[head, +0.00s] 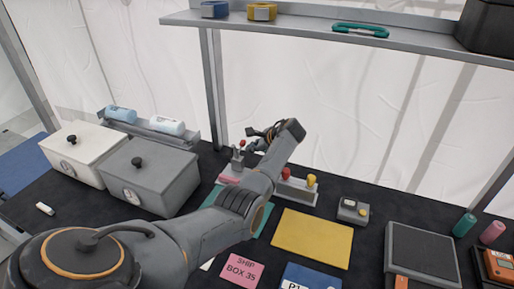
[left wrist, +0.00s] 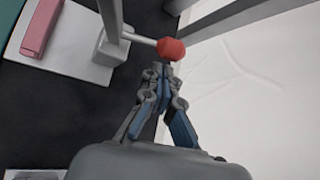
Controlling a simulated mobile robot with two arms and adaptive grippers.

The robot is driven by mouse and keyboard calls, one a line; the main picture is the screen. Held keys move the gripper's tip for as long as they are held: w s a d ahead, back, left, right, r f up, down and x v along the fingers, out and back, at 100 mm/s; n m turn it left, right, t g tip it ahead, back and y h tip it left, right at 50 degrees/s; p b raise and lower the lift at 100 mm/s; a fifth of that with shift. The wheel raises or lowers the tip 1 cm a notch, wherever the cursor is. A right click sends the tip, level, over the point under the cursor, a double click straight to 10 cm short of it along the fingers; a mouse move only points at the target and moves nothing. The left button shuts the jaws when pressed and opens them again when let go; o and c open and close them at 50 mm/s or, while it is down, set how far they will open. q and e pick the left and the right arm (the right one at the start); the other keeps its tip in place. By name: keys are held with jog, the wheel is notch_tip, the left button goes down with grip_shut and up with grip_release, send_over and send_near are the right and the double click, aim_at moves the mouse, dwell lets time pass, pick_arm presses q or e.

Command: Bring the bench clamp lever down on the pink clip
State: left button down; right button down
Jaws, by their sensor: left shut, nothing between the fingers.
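The bench clamp (head: 237,160) stands at the back of the bench, beyond my left arm. Its lever ends in a red knob (head: 242,142), which shows large in the left wrist view (left wrist: 171,49). There the lever points away from the pink clip (left wrist: 40,27), which lies on the clamp's pale base (left wrist: 70,62). The clip also shows in the head view (head: 229,180). My left gripper (head: 254,145) is shut and empty. Its fingertips (left wrist: 157,72) are close by the red knob; I cannot tell whether they touch it. My right gripper is out of view.
Two lidded boxes (head: 152,181) stand left of the clamp. A block with red and yellow knobs (head: 297,193) sits to its right, partly behind my arm. A yellow mat (head: 312,238) lies in front. A shelf (head: 350,38) and its post (head: 213,90) rise behind.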

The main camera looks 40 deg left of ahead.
pick_arm(q)
jog(key=shift+s+a+r, duration=0.1)
jog(key=shift+s+r, duration=0.05)
jog(key=shift+r, duration=0.15)
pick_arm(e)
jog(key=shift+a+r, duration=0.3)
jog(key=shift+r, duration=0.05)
